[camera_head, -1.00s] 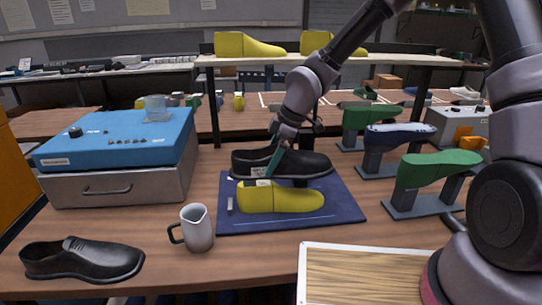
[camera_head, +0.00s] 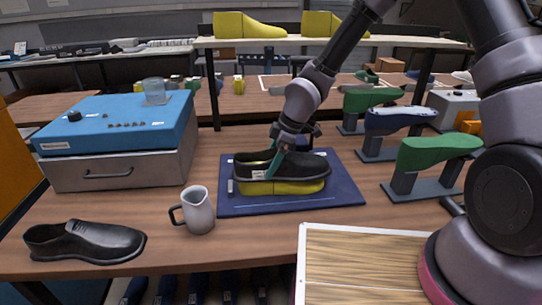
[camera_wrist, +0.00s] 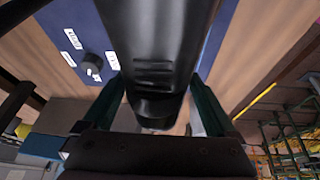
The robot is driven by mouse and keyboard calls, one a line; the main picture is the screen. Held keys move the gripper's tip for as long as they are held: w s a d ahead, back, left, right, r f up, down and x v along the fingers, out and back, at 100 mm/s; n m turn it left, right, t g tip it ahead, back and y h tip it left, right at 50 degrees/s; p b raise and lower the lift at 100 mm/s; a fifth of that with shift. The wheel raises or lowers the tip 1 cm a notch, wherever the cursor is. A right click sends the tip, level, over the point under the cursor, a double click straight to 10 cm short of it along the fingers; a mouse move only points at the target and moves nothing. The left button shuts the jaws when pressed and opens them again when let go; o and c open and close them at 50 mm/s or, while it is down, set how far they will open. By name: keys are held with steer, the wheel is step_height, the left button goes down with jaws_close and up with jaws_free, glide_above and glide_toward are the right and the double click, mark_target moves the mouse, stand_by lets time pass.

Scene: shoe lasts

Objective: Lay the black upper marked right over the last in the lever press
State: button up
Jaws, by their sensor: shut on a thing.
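A black upper (camera_head: 312,170) is in my gripper (camera_head: 275,164) above the dark blue plate (camera_head: 345,190), with a small white label on its near side that I cannot read. In the wrist view the upper (camera_wrist: 157,45) lies between the two teal fingers of my gripper (camera_wrist: 160,98). A yellow last (camera_head: 285,188) is directly under the upper; only its lower side shows, and whether they touch is unclear. A second black upper (camera_head: 85,240) rests on the table at front left. I cannot make out which object is the lever press.
A grey-white jug (camera_head: 198,212) stands left of the plate. A blue-topped drawer box (camera_head: 120,130) is behind it at left. Green (camera_head: 435,152) and blue (camera_head: 398,121) lasts on stands are at right. A wooden board (camera_head: 365,265) is in front. A shelf (camera_head: 330,42) spans the back.

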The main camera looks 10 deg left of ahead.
steer(key=shift+f, duration=2.45)
steer(key=shift+f, duration=0.6)
steer(key=o, duration=1.1)
steer(key=shift+r, duration=0.1)
steer(key=v, duration=1)
steer(key=shift+d+r, duration=0.1)
steer(key=shift+r, duration=0.2)
